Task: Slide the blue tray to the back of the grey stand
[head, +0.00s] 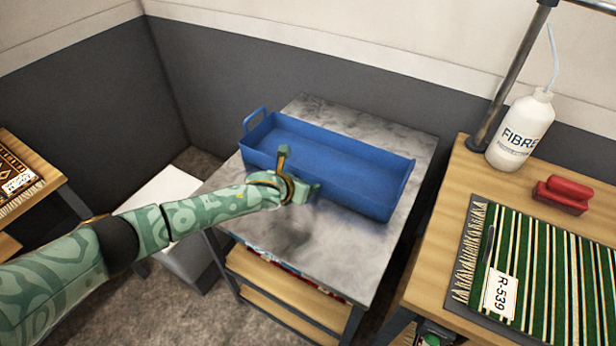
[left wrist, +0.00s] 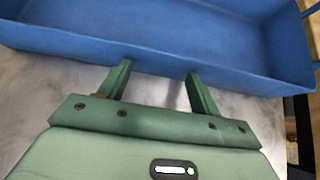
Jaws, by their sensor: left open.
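The blue tray (head: 330,160) is a long, low, empty box with a raised handle at its left end. It lies flat across the middle of the grey stand (head: 280,255), with bare top in front of it and a strip of bare top behind. My left gripper (head: 302,172) is at the tray's near long wall. In the left wrist view its two fingers (left wrist: 160,75) are apart, with nothing between them, and their tips are at the tray wall (left wrist: 140,52). I cannot tell whether they touch it. My right gripper is not in view.
A wooden table at right holds a white bottle (head: 520,130), a red brush-like object (head: 563,194) and a green striped rug (head: 545,265). A metal post (head: 510,75) rises at its back. A dark wall is behind the stand. A white box (head: 165,200) stands left of it.

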